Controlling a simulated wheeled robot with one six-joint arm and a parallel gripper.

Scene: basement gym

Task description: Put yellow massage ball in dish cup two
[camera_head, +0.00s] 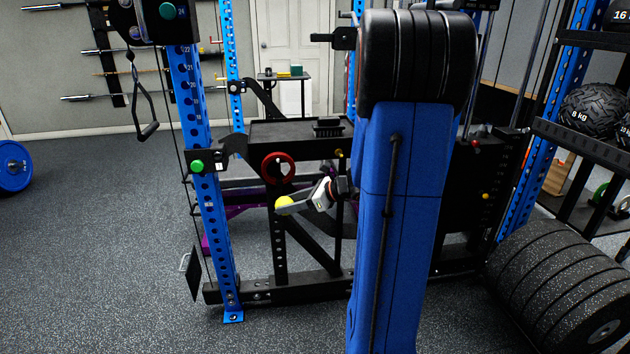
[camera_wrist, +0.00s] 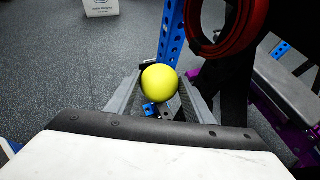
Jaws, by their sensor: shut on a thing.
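The yellow massage ball (camera_wrist: 160,82) sits between the two fingers of my gripper (camera_wrist: 160,92) in the wrist view, held at the fingertips. In the head view the yellow ball (camera_head: 284,204) is at the left end of my gripper (camera_head: 293,207), in front of the black rack frame and well above the floor. My gripper is shut on the ball and points left there. I cannot make out a thing that is clearly dish cup two in either view.
A blue upright (camera_head: 208,200) stands left of the ball. A red coiled band (camera_head: 278,166) hangs just above it and also shows in the wrist view (camera_wrist: 232,36). A black shelf (camera_head: 262,133) lies behind. Weight plates (camera_head: 562,285) stand at right.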

